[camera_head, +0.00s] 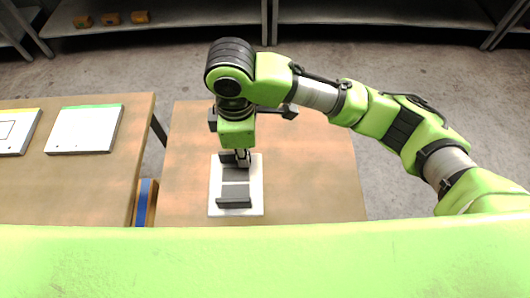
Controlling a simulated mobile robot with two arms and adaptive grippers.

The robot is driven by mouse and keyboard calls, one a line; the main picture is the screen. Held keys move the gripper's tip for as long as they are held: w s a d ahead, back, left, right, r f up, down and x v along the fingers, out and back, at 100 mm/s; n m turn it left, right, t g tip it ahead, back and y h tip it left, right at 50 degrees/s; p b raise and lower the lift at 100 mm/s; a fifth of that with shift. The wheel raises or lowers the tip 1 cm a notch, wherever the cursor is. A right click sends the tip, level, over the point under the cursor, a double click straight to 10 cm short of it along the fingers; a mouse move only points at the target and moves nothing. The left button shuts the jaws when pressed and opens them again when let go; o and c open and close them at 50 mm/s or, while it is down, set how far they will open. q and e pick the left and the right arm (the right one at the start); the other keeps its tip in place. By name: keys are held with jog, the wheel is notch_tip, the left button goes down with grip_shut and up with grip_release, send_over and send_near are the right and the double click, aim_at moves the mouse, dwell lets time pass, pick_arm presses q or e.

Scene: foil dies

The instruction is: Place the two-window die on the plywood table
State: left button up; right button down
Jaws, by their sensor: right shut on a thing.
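A dark grey piece (234,202), which looks to be the two-window die, is over a white board (256,205) on the wooden table (310,170) in the middle. Its windows are not clear from here. My right gripper (243,162) points down at the far end of the piece and is shut on it. The gripper partly hides that end. I cannot tell whether the piece touches the board. My left gripper is not in view.
Another wooden table (80,190) stands at the left, with a green-edged white card (84,130) and a yellow-edged card (14,138). A blue-and-brown item (145,203) is between the tables. A shelf (180,20) holds small orange blocks (110,19). The middle table's right side is clear.

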jog(key=w+d+f, duration=0.1)
jog(key=f, duration=0.1)
jog(key=w+d+f, duration=0.2)
jog(key=w+d+f+p, duration=0.1)
jog(key=w+f, duration=0.1)
jog(key=shift+w+d+f, duration=0.15)
jog(key=shift+d, duration=0.2)
jog(key=f, duration=0.2)
jog(key=f+p, duration=0.1)
jog(key=shift+w+d, duration=0.3)
jog(key=shift+f, duration=0.45)
jog(key=c, duration=2.2)
grip_release()
jog(key=shift+f, duration=0.15)
jog(key=shift+o, duration=0.2)
notch_tip(320, 180, up, 12)
jog(key=b, duration=0.1)
jog(key=shift+b, duration=0.35)
